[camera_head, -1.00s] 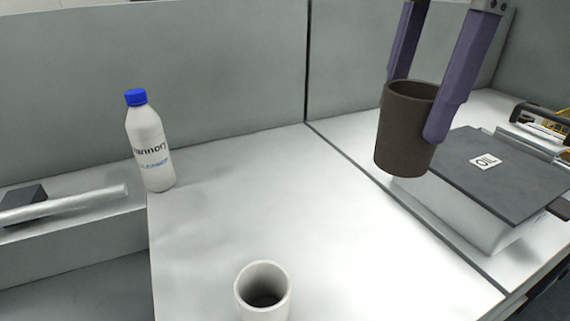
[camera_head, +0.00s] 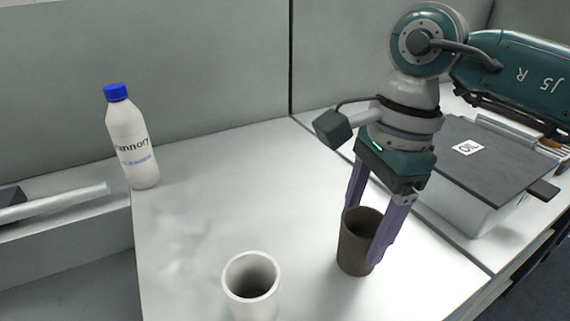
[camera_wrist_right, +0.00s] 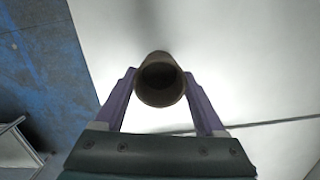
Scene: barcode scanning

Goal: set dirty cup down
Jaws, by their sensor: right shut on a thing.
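The brown cup (camera_head: 356,246) is upright between the purple fingers of my right gripper (camera_head: 366,224), which is shut on it. The cup's base is at or very close to the white table top (camera_head: 200,225); I cannot tell if it touches. In the right wrist view, the cup (camera_wrist_right: 160,84) shows its open mouth between the fingertips of my right gripper (camera_wrist_right: 160,88). A white cup (camera_head: 251,290) stands upright on the table to the left of the brown one. My left gripper is not in view.
A white bottle with a blue cap (camera_head: 131,140) stands at the table's back left corner. A grey box with a dark lid (camera_head: 485,160) is at the right, beyond a seam. The table middle is clear. Grey partition walls (camera_head: 200,65) rise behind.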

